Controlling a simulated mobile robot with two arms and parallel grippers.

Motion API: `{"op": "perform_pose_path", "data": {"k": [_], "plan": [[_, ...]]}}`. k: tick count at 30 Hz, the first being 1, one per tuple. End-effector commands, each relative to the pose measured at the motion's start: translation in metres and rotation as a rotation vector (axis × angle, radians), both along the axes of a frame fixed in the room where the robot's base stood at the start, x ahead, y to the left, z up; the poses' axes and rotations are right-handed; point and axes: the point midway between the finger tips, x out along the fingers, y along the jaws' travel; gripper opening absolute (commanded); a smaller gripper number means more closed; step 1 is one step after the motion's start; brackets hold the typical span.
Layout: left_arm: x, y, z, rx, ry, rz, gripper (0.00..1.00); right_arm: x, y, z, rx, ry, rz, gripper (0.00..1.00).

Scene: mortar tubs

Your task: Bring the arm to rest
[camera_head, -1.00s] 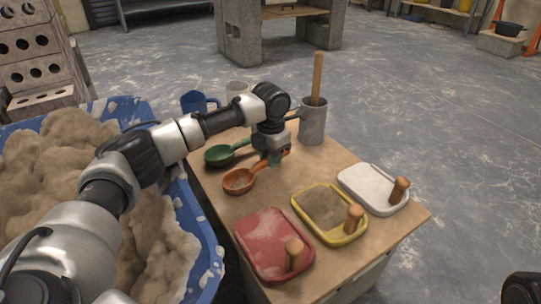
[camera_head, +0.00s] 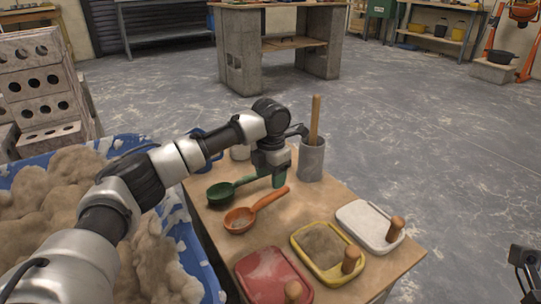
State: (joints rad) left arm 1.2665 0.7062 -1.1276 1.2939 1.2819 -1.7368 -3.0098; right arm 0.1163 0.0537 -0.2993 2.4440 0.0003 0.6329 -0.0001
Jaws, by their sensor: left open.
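My left arm reaches in from the left over the blue tub. Its gripper (camera_head: 275,181) points down above the table, close to the green scoop's handle and behind the orange scoop (camera_head: 254,211). The gripper is open; its fingertips are small and partly merge with the green scoop (camera_head: 226,191), so contact cannot be told. The orange scoop lies on the table with its handle toward the upper right, clear of the gripper. Part of my right arm (camera_head: 523,268) shows at the lower right edge; its fingertips are hard to make out.
The blue tub (camera_head: 196,262) of sand is at left. Open floor lies right.

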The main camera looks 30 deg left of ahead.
Motion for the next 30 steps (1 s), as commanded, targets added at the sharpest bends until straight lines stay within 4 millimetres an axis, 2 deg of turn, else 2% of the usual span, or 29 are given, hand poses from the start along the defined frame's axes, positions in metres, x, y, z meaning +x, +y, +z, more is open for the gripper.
{"op": "perform_pose_path", "data": {"k": [1, 6, 16, 24, 30], "plan": [[0.000, 0.000, 0.014, 0.000, -0.001, -0.001, 0.55, 0.001, 0.000, 0.002, 0.000, 0.020, 0.001, 0.43], [0.000, 0.000, 0.032, 0.000, 0.000, -0.001, 0.55, 0.002, -0.001, -0.006, 0.002, 0.055, 0.003, 0.43], [0.000, 0.000, 0.042, 0.000, 0.000, -0.001, 0.55, 0.002, -0.001, -0.008, 0.002, 0.079, 0.003, 0.43], [0.000, 0.000, 0.089, 0.000, 0.000, -0.001, 0.55, 0.013, 0.000, 0.000, -0.021, 0.256, -0.005, 0.43], [0.000, 0.000, 0.111, 0.000, 0.001, -0.001, 0.55, 0.016, 0.000, -0.003, -0.036, 0.365, -0.008, 0.43]]}}
